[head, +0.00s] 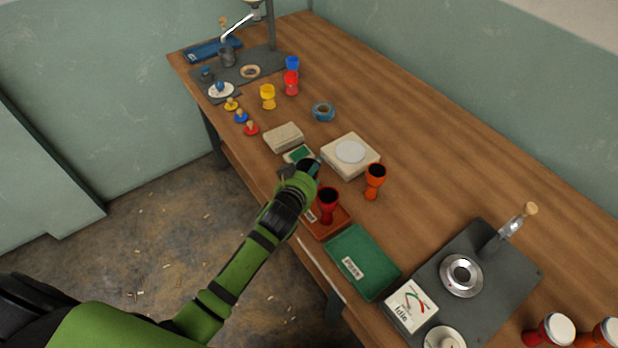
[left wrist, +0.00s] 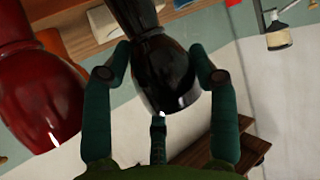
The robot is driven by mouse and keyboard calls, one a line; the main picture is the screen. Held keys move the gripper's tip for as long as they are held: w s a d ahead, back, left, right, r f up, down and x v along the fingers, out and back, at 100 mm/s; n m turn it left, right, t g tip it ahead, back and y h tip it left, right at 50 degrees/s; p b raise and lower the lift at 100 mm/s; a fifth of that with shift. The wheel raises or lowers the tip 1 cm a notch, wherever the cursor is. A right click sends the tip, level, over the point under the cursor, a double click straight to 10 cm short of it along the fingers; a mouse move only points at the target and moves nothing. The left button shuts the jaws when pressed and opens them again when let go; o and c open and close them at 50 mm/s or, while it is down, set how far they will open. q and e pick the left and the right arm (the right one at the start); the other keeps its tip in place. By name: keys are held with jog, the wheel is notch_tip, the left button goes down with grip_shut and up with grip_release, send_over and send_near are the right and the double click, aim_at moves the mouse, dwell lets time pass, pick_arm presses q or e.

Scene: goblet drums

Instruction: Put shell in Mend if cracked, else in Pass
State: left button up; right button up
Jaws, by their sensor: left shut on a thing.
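My left gripper (head: 311,166) is shut on a black goblet-shaped shell, seen close between the fingers in the left wrist view (left wrist: 160,65). In the head view the gripper hides most of this shell. I cannot tell whether it is cracked. A red shell (head: 327,195) stands upright in the orange-brown tray (head: 333,233), whose label is partly hidden; the red shell also fills the left of the left wrist view (left wrist: 35,95). The green Pass tray (head: 375,272) looks empty and lies just in front of the brown tray. My right gripper is not in view.
An orange shell (head: 375,175) stands beside a pale block with a round white disc (head: 350,151). Behind are a beige block (head: 284,137), blue tape (head: 323,110), and yellow, red and blue shells. A dark station (head: 500,262) with an idle dial stands at right. The back right tabletop is clear.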

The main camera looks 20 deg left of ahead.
pick_arm(q)
notch_tip(320, 180, down, 2)
jog(key=shift+f, duration=0.1)
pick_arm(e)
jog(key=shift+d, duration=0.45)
pick_arm(q)
jog(key=shift+f, duration=0.1)
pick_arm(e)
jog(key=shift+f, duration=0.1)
pick_arm(q)
jog(key=o, duration=1.3)
jog(key=shift+s, duration=0.15)
jog(key=v, duration=1.2)
jog(key=shift+b, duration=0.45)
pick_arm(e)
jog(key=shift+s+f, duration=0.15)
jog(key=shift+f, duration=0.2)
